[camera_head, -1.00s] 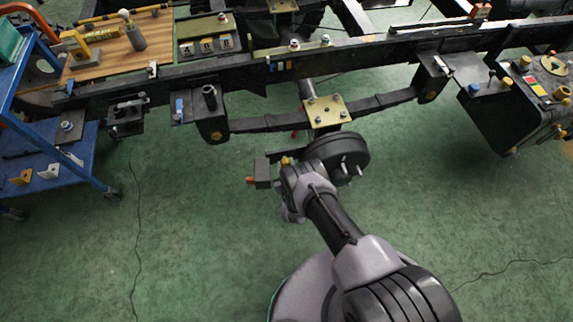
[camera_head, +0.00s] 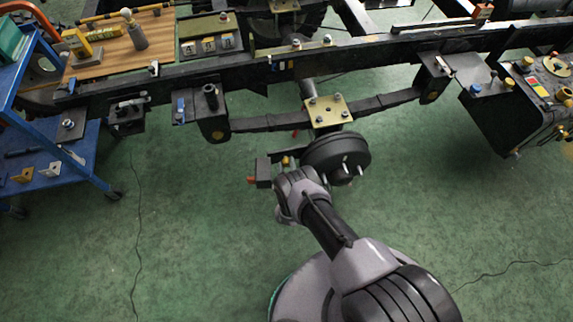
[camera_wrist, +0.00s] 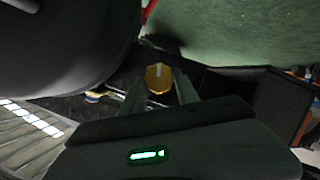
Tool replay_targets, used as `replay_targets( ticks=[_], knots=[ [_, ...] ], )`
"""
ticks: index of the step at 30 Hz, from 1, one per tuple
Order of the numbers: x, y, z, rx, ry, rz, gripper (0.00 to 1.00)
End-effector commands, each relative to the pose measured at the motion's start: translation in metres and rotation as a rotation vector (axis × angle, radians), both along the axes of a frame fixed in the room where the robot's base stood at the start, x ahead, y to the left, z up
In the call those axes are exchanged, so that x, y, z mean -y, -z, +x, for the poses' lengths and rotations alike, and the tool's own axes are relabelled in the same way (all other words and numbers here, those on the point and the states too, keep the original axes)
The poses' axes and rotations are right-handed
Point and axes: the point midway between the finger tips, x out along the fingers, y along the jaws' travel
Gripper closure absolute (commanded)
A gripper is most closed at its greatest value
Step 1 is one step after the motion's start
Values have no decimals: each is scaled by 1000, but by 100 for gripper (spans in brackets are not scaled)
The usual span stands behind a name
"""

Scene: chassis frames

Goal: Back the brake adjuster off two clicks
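The brake adjuster is a yellow hex-like head with a pale line on its face; it shows in the wrist view (camera_wrist: 158,79) between and beyond my fingertips, with gaps on both sides. In the head view the small yellow piece (camera_head: 287,161) sits just left of the brake drum (camera_head: 335,150). My gripper (camera_wrist: 160,90) is open and empty, its two grey fingers apart. In the head view my dark wrist hides the fingers. The drum also shows as a big dark round shape at the wrist view's upper left (camera_wrist: 65,45).
A dark box with an orange end (camera_head: 263,172) is left of the adjuster. The leaf spring (camera_head: 270,124) and its yellow plate (camera_head: 328,111) lie above, under the chassis rail (camera_head: 370,47). A blue cart (camera_head: 88,165) stands left. The green floor is largely clear.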

Motion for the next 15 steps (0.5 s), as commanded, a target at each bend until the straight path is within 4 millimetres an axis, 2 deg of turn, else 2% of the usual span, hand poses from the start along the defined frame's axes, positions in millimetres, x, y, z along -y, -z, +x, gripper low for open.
replay_targets(
  ticks=[1, 3, 12, 15],
  knots=[
    [1, 1, -1, -3, 1, 0, 55],
    [1, 1, -1, -3, 1, 0, 42],
    [0, 0, -1, -1, 0, 0, 41],
    [1, -4, -8, -2, 0, -1, 41]
  ],
)
